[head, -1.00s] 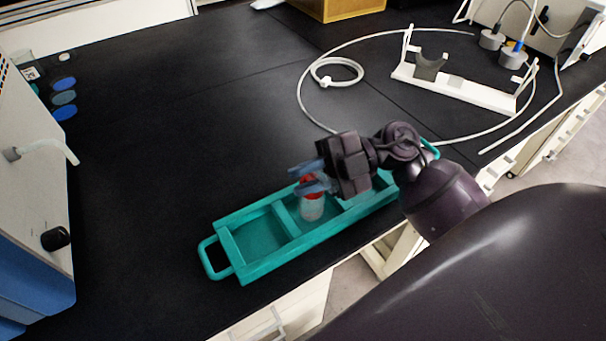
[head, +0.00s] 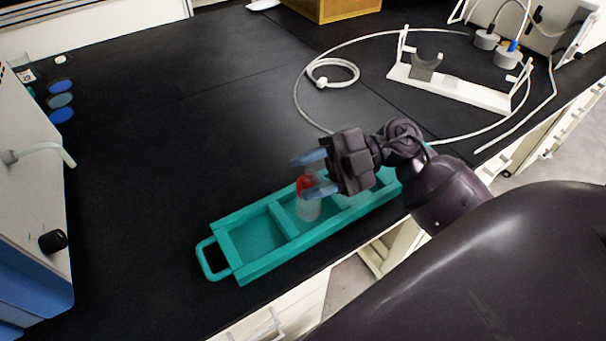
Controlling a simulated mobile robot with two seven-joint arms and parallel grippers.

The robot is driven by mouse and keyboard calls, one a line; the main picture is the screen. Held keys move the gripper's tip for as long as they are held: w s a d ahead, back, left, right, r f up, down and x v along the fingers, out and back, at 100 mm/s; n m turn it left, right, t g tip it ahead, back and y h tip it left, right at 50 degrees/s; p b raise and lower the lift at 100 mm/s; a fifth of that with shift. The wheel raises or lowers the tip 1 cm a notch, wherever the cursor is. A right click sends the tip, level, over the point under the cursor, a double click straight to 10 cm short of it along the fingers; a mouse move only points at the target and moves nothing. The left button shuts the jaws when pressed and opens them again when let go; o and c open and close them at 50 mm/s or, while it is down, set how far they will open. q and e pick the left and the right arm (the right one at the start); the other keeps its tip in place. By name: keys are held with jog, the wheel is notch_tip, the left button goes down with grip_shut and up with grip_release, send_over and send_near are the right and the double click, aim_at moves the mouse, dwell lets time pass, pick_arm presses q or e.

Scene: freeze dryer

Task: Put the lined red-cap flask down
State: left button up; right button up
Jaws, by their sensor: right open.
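The red-cap flask (head: 307,208) stands upright in the middle compartment of the teal tray (head: 222,238), near the divider on its left. Its red cap shows between the fingers, and one finger partly covers it; any lining or line on the flask is too small to tell. My right gripper (head: 314,174) comes in from the right at cap height. Its two blue-grey fingers are spread apart around the cap, with the jaws open. The gripper and wrist hide part of the tray's right end. My left gripper is not in view.
A white stand (head: 455,87) and a looped white tube (head: 335,72) lie behind the tray. A white and blue machine (head: 35,200) stands at the left. The black bench is clear between machine and tray; its front edge runs close to the tray.

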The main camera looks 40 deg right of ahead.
jog(key=s+d, duration=0.1)
jog(key=d, duration=0.9)
jog(key=shift+s+d, duration=0.35)
jog(key=shift+s, duration=0.05)
